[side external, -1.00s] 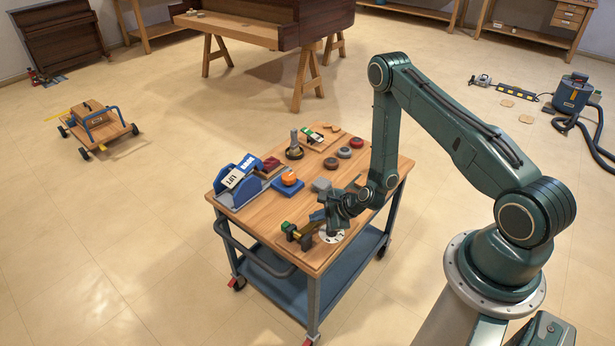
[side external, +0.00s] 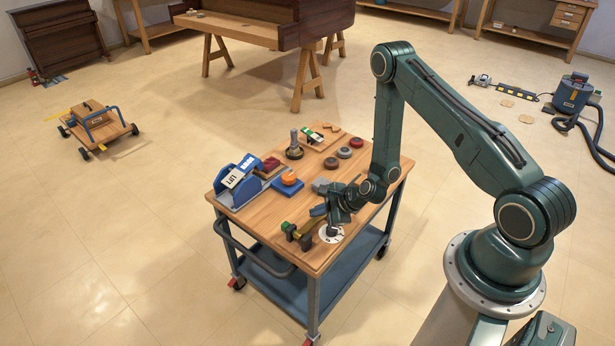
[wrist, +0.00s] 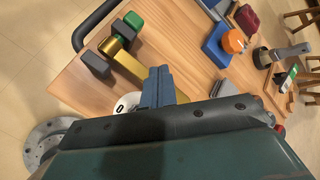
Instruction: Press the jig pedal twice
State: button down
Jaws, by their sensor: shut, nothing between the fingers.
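A brass bar fixture (side external: 302,233) with dark blocks and a green end lies on the near part of the wooden cart top. The wrist view shows its brass bar (wrist: 126,66) just left of my fingers. A white disc (side external: 331,235) sits to its right, partly hidden by my fingers in the wrist view. A blue fixture (side external: 235,187) with a "LIFT" label stands at the cart's left edge. No part is plainly marked as the jig pedal. My gripper (wrist: 158,86) is shut and empty, above the disc and beside the brass bar; contact cannot be told.
Bare wood lies around the fixtures.

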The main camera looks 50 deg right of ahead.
aim_at(317, 221)
jog(key=shift+r, duration=2.45)
dwell(1.0)
notch_tip(317, 221, up, 4)
jog(key=shift+f, duration=0.1)
dwell(0.3)
jog(key=shift+f, duration=0.1)
jog(key=shift+f, duration=4.3)
jog(key=shift+f, duration=0.45)
